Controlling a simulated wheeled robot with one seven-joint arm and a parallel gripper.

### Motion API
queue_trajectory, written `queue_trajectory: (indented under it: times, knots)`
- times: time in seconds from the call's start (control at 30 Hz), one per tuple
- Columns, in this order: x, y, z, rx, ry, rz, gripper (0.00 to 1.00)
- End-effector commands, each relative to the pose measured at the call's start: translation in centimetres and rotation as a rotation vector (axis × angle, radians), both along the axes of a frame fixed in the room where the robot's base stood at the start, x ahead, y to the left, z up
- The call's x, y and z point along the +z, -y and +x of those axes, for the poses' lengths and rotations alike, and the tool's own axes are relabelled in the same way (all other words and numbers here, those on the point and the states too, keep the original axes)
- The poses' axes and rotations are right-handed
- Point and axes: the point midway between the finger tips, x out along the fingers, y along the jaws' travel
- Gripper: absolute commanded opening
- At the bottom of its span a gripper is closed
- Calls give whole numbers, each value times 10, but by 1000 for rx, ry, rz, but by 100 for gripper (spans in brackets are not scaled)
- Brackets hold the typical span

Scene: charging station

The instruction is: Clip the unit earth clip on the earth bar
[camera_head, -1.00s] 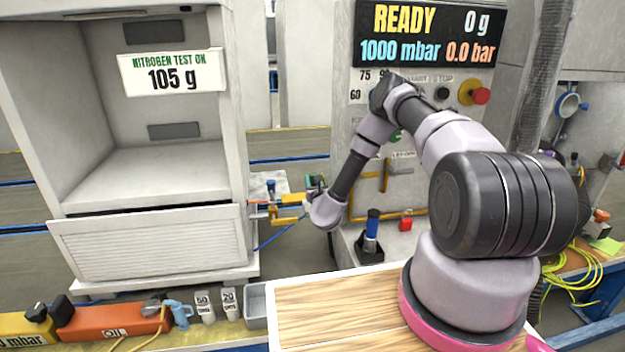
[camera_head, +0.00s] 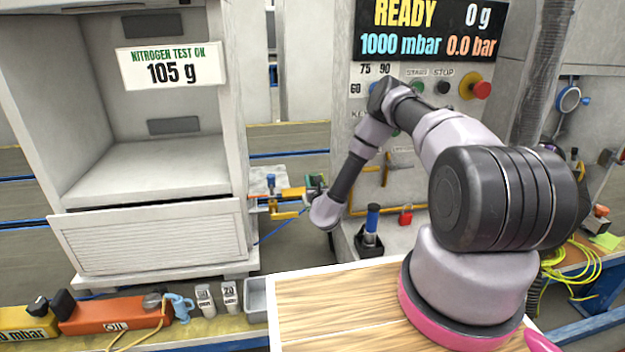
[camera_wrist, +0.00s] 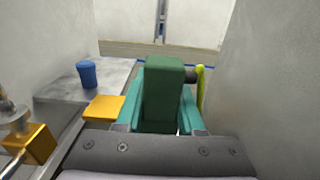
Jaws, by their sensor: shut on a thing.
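My gripper (camera_wrist: 160,115) is shut on a dark green block (camera_wrist: 165,82), which appears to be the unit earth clip, between its teal fingers. In the head view my gripper (camera_head: 317,184) is small and partly hidden by my wrist, in the gap between the white cabinet and the control panel. Just left of it are brass-yellow pieces (camera_head: 287,200), perhaps part of the earth bar. The wrist view shows a flat yellow piece (camera_wrist: 104,108) close to the left finger. Contact between clip and bar cannot be made out.
A blue knob (camera_wrist: 87,73) stands on a grey ledge (camera_wrist: 60,95) left of my gripper. A brass block (camera_wrist: 38,142) is at lower left. Pale walls flank both sides. A blue-topped tool (camera_head: 371,225) and red padlock (camera_head: 405,216) are right of my wrist.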

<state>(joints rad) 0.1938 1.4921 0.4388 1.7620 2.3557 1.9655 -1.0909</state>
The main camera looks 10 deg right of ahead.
Motion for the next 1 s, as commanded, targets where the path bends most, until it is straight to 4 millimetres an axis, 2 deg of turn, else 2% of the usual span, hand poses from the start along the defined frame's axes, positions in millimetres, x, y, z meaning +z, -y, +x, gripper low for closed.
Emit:
queue_trajectory:
  times: [0.2,0.23,0.3,0.67,0.77,1.0]
  knots:
    - [-6,0,0,0,-1,0,0]
    - [-6,0,0,0,-1,0,48]
    - [-5,0,0,0,-1,0,72]
    - [-6,-1,-3,1,-1,0,72]
    - [-6,-1,-14,3,-3,-1,72]
    - [-6,-2,-62,5,-4,-1,72]
